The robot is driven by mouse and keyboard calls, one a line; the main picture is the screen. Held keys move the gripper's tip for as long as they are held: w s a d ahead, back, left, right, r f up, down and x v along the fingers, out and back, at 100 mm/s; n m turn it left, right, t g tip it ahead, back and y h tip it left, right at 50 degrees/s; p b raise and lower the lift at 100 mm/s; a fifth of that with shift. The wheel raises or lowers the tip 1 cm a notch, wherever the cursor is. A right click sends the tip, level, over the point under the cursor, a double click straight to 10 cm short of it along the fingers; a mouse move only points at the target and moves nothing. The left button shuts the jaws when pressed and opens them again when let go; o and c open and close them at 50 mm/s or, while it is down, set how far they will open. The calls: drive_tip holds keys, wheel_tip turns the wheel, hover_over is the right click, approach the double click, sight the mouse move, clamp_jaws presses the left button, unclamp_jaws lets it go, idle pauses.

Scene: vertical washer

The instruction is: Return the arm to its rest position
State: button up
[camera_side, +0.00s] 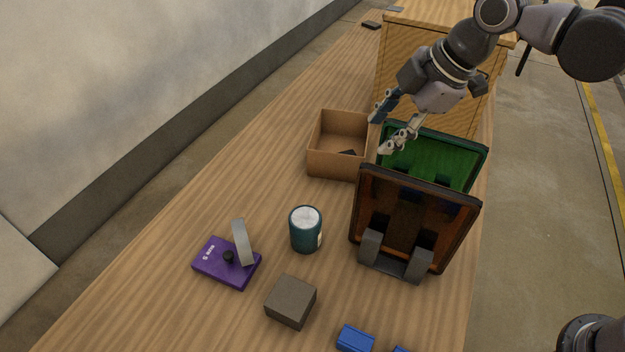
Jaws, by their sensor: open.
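My gripper (385,128) is in the upper right of the side view, at the end of my arm that reaches in from the top right. Its two fingers are spread apart with nothing seen between them. It is over the right edge of an open cardboard box (327,161) and beside the top of an upright green panel (432,157). I cannot tell whether a finger touches the panel.
A dark-framed brown panel (412,217) stands in a grey bracket (395,260). A teal can (305,233), purple block (225,264) with grey lever, grey-brown block (290,302) and blue piece (355,339) are nearer. A large wooden crate (403,48) stands behind.

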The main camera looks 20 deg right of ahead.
drive_tip(key=s+d+f+m+t+h, duration=0.1)
drive_tip(key=s+d+f+m, duration=0.2)
drive_tip(key=s+d+m, duration=0.3)
drive_tip(key=s+d+f+m+t+h, duration=0.1)
drive_tip(key=s+d+f+m, duration=0.3)
drive_tip(key=d+m, duration=0.7)
drive_tip(key=s+d+h, duration=0.1)
drive_tip(key=d, duration=0.2)
drive_tip(key=shift+s+d+t, duration=0.4)
drive_tip(key=shift+f, duration=0.1)
